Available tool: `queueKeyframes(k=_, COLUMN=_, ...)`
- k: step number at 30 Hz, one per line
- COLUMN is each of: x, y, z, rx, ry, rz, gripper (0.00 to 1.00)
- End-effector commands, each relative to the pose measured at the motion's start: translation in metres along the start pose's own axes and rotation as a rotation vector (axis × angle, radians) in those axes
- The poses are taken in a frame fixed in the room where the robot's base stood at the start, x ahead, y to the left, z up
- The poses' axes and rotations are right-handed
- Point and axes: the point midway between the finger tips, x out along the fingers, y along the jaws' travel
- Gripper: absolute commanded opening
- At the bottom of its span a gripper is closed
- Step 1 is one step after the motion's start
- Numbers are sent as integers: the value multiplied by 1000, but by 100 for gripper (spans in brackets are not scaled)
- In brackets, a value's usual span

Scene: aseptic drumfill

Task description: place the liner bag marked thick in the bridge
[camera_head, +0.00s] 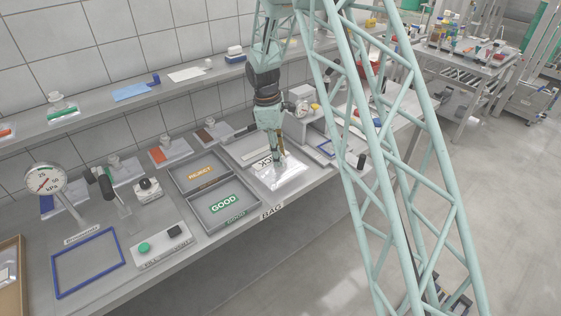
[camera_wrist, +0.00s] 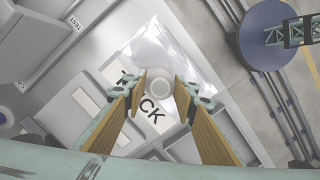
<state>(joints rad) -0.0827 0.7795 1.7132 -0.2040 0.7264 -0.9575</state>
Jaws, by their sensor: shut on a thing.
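The liner bag (camera_head: 287,178) is clear and shiny, with a white label reading THICK partly covered by my gripper. It lies flat or nearly flat in the bay marked BAG at the bench front. In the wrist view the bag (camera_wrist: 170,55) shows its round white spout between my fingers. My gripper (camera_head: 280,156) points down over the bag and is shut on it at the spout; the fingers also show in the wrist view (camera_wrist: 159,87). I cannot tell whether the bag is lifted. I cannot make out for certain which fixture is the bridge.
Left of the bag are trays marked GOOD (camera_head: 204,220) and REJECT (camera_head: 180,178). Further left are a button box (camera_head: 162,246), a blue rectangular frame (camera_head: 57,272) and a dial gauge (camera_head: 44,180). A shelf (camera_head: 105,108) runs behind.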

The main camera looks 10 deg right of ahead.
Motion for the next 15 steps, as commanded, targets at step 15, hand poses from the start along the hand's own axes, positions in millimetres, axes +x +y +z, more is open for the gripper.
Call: queueKeyframes(k=15, x=0, y=7, z=2, rx=1, ry=1, rz=1, gripper=0)
